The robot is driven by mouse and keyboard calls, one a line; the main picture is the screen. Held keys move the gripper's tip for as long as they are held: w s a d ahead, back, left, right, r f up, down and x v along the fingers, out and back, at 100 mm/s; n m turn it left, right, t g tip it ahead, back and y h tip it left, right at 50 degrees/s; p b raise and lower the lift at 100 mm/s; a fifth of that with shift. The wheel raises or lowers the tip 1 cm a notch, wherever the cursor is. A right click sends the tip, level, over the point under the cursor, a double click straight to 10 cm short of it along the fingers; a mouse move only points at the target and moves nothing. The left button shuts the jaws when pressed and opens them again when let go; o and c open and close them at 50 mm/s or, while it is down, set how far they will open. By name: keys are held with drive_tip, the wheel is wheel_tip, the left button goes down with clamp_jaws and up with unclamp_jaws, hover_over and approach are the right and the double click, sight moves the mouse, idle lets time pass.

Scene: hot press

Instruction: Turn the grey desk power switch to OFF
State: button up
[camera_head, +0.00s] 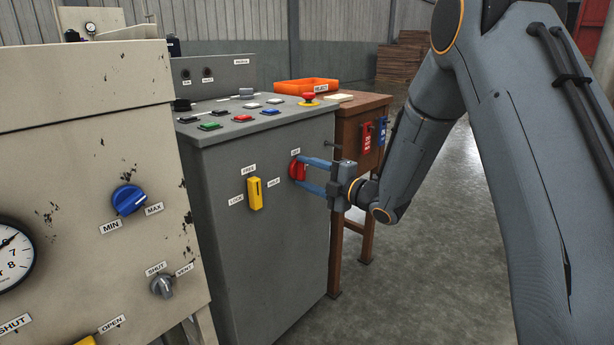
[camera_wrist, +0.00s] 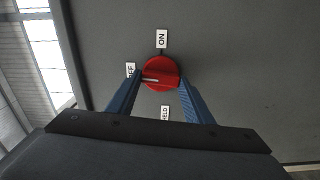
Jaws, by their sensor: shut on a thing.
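The power switch is a red round knob (camera_head: 297,170) on the front of the grey desk (camera_head: 285,245), near its right edge. In the wrist view the red knob (camera_wrist: 161,73) has a white pointer line directed left, toward the partly hidden OFF label (camera_wrist: 130,70). The ON label (camera_wrist: 162,39) is above the knob, and the HELD label (camera_wrist: 165,113) is below it. My gripper (camera_head: 304,173) has its two blue fingers on opposite sides of the knob and is shut on it. In the wrist view my gripper (camera_wrist: 160,86) covers the knob's side edges.
A yellow lever (camera_head: 255,194) sits left of the knob on the same panel. A cream machine (camera_head: 85,160) with a blue dial (camera_head: 129,200) stands at left. A brown table (camera_head: 352,122) with an orange tray (camera_head: 306,87) is behind right. The floor at right is open.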

drive_tip(key=shift+w+r+n, duration=0.1)
drive_tip(key=shift+n, duration=0.4)
idle(0.3)
drive_tip(key=o, duration=1)
drive_tip(key=shift+a, duration=0.15)
drive_tip(key=shift+o, duration=0.2)
drive_tip(key=shift+d, duration=0.2)
drive_tip(key=shift+s+d, duration=0.2)
drive_tip(key=v, duration=0.7)
drive_tip(key=shift+p, duration=0.4)
